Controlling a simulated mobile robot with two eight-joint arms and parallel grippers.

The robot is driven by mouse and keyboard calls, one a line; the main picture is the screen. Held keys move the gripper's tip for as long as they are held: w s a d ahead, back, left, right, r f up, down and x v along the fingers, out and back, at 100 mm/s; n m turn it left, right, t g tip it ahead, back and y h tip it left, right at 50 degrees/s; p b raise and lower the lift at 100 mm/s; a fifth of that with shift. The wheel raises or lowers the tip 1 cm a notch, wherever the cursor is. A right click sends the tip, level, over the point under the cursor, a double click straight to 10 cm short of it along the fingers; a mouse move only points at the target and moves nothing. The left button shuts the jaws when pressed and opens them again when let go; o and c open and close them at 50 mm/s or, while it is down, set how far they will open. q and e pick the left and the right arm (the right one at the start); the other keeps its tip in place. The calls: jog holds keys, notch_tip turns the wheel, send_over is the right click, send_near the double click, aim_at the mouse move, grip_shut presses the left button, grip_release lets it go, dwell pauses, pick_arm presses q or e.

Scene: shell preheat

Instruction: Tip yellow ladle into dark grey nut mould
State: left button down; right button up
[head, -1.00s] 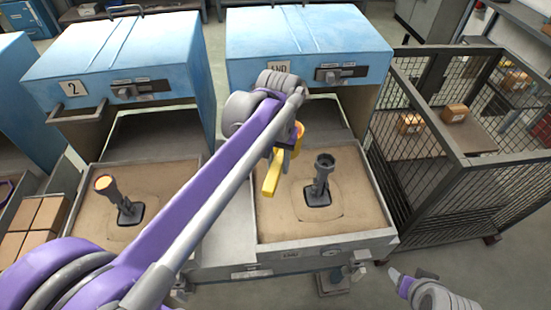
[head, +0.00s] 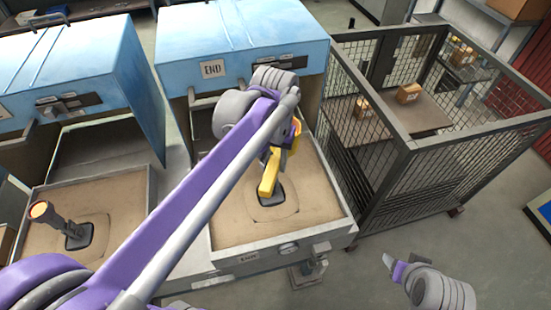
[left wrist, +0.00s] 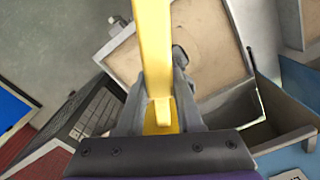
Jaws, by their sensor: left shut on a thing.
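My left gripper (head: 287,137) is shut on the yellow ladle (head: 268,174), which hangs over the right-hand sand bed. The ladle also runs up the middle of the left wrist view (left wrist: 154,50), between the two fingers (left wrist: 159,108). The dark grey mould (head: 272,198) stands in the sand behind the ladle in the head view; only its base shows clearly, and its cup is hidden. A grey piece beside the ladle in the left wrist view (left wrist: 180,57) seems to be part of it. My right gripper (head: 398,268) is at the lower right, away from the beds.
The sand bed (head: 230,232) sits before a blue cabinet marked END (head: 240,38). Another sand bed at left holds a similar mould with a glowing orange cup (head: 40,210). A mesh cage (head: 385,180) with boxes stands close at right. The floor beyond is open.

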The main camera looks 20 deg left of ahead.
pick_arm(q)
jog(key=f+h+b, duration=0.1)
jog(key=h, duration=0.1)
jog(key=f+h+b, duration=0.1)
jog(key=h, duration=0.2)
jog(key=f+t+h+b, duration=0.1)
jog(key=f+h+b, duration=0.1)
jog(key=shift+d+h, duration=0.3)
jog(key=shift+h, duration=0.1)
pick_arm(e)
notch_tip(320, 180, down, 6)
jog(key=s, duration=0.2)
jog(key=shift+s+f+g, duration=0.15)
jog(key=shift+s+g, duration=0.15)
jog(key=shift+s, duration=0.05)
dwell(0.3)
pick_arm(q)
jog(key=shift+a+f+h+b, duration=0.1)
jog(key=shift+a+h+b, duration=0.1)
jog(key=shift+h+b, duration=0.9)
pick_arm(e)
jog(key=shift+s+f, duration=0.2)
jog(key=shift+f, duration=0.35)
jog(key=shift+s+f, duration=0.15)
jog(key=shift+f, duration=0.4)
dwell(0.6)
